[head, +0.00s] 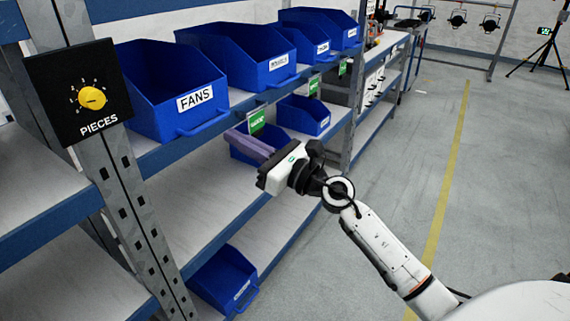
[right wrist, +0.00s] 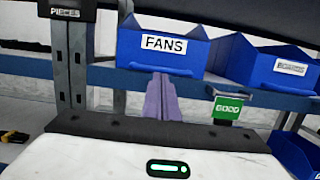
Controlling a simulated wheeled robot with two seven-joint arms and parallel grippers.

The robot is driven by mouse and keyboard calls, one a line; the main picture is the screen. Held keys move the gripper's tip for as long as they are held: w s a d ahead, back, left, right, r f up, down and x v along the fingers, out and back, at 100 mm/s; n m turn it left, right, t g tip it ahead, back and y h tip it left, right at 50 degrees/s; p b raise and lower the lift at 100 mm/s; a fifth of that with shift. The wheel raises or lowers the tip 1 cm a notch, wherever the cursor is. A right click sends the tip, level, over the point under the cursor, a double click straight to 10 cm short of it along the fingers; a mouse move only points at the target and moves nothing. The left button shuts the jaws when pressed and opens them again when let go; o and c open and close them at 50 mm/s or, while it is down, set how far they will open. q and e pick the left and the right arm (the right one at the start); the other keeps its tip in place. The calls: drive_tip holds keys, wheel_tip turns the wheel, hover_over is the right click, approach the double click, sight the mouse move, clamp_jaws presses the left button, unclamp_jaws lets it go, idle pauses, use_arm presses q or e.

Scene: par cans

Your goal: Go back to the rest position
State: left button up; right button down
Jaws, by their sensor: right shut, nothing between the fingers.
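My right gripper (head: 250,147) is in the middle of the head view, in front of the shelf edge and below the blue bin labelled FANS (head: 171,92). Its purple fingers are shut together with nothing between them. In the right wrist view the shut fingers (right wrist: 161,98) point at the shelf edge just under the FANS bin (right wrist: 163,47). My right arm reaches in from the lower right. My left gripper is not in view.
A black panel marked PIECES with a yellow knob (head: 93,98) is on the rack post at left. More blue bins (head: 237,55) line the shelf. A green sign (head: 257,121) hangs near my gripper. A low bin (head: 223,281) sits below. The floor (head: 400,170) at right is clear.

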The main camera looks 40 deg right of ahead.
drive_tip(key=b+v, duration=0.2)
drive_tip(key=v, duration=0.7)
drive_tip(key=shift+s, duration=0.2)
drive_tip(key=s+a+f+m+g+h, duration=0.2)
drive_tip(key=s+f+m, duration=0.2)
drive_tip(key=f+m, duration=0.6)
drive_tip(key=s+a+f+m+g+h, duration=0.2)
drive_tip(key=s+f+m, duration=0.2)
drive_tip(key=f+m, duration=0.6)
drive_tip(key=s+a+f+m+g+h, duration=0.2)
drive_tip(key=s+a+f+m+h, duration=0.1)
drive_tip(key=f+m, duration=0.7)
drive_tip(key=shift+s+m+p, duration=0.3)
drive_tip(key=shift+s+m, duration=0.6)
drive_tip(key=shift+m, duration=0.1)
drive_tip(key=c, duration=2.3)
unclamp_jaws()
drive_tip(key=s+a+f+m+g+y, duration=0.2)
drive_tip(key=s+a+f+m+g, duration=0.2)
drive_tip(key=s, duration=0.5)
drive_tip(key=a+f+m, duration=0.2)
drive_tip(key=a+f, duration=0.1)
drive_tip(key=shift+a+f, duration=0.3)
drive_tip(key=shift+f, duration=0.05)
drive_tip(key=o, duration=0.6)
drive_tip(key=shift+s+a+f, duration=0.1)
drive_tip(key=shift+s+a, duration=0.15)
drive_tip(key=shift+s, duration=0.1)
drive_tip(key=shift+d, duration=0.1)
drive_tip(key=shift+c, duration=0.3)
